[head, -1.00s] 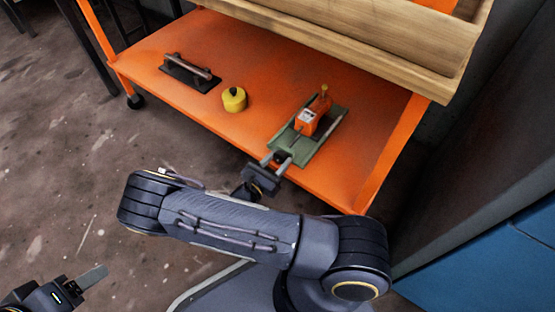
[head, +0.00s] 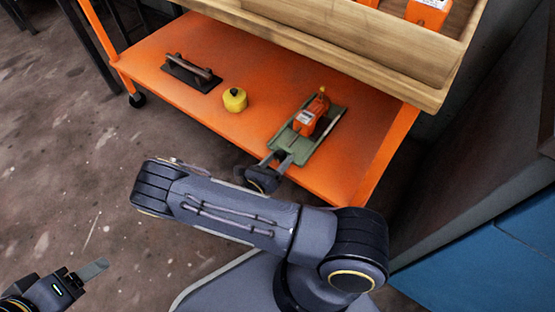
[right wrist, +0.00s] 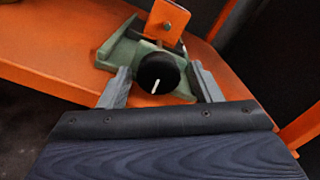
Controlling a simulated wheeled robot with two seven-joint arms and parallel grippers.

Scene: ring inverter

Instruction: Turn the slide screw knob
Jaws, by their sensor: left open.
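The slide screw device has a green base (head: 325,136) with an orange block (head: 311,118) on it, on the orange shelf. In the right wrist view its round black knob (right wrist: 157,73) bears a white line and faces the camera. My right gripper (head: 277,157) is at the near end of the base. In the right wrist view its two fingers (right wrist: 160,88) stand on either side of the knob, with small gaps seen on both sides. In the head view the knob is too small to make out clearly. My left gripper (head: 88,272) is at the lower left, away from the shelf.
The orange shelf (head: 250,60) also bears a yellow cylinder (head: 235,100) and a black plate with a handle (head: 192,72). A wooden tray (head: 340,45) overhangs the shelf's back right. A blue surface (head: 490,255) stands at the right.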

